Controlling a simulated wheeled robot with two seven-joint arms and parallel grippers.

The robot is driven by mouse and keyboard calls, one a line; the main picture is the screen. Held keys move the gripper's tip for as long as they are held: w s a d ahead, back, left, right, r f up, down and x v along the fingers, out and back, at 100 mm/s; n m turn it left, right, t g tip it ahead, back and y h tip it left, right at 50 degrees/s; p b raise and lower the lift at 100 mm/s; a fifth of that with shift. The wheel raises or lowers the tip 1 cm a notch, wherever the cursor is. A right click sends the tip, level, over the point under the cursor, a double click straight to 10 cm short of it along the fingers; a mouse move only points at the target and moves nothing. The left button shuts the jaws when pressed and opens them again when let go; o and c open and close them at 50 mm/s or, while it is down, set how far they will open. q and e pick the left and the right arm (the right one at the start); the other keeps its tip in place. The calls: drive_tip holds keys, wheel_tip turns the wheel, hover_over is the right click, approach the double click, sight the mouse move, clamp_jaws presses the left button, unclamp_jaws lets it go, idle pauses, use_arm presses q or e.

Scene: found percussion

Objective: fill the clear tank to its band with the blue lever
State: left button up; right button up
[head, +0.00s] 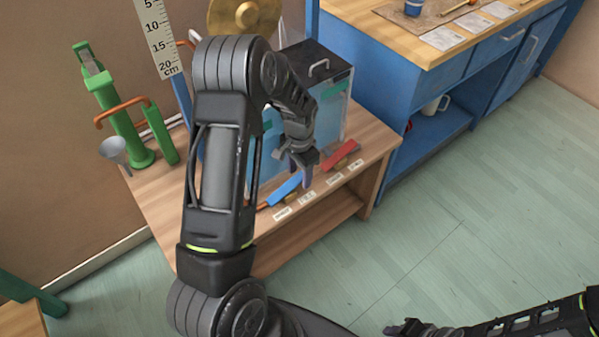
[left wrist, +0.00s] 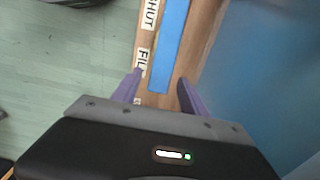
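The clear tank (head: 334,112) stands on the wooden bench, with a dark handled lid, bluish contents and green band patches; my left arm hides part of it. The blue lever (head: 284,190) lies along the bench front and shows as a blue bar in the left wrist view (left wrist: 172,42). My left gripper (head: 302,170) is above the bench beside the lever's end. In the left wrist view its purple fingers (left wrist: 160,88) are apart, with the bar's end between them and no visible grip. My right gripper (head: 408,328) is at the bottom edge, its fingers unclear.
A red lever (head: 343,154) lies right of the blue one, with labels along the bench edge (head: 325,205). A green pump (head: 120,115) and grey funnel (head: 114,150) stand left. A blue cabinet (head: 385,90) stands right. Floor (head: 470,220) in front is clear.

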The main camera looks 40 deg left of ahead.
use_arm(q)
clamp_jaws()
idle(0.3)
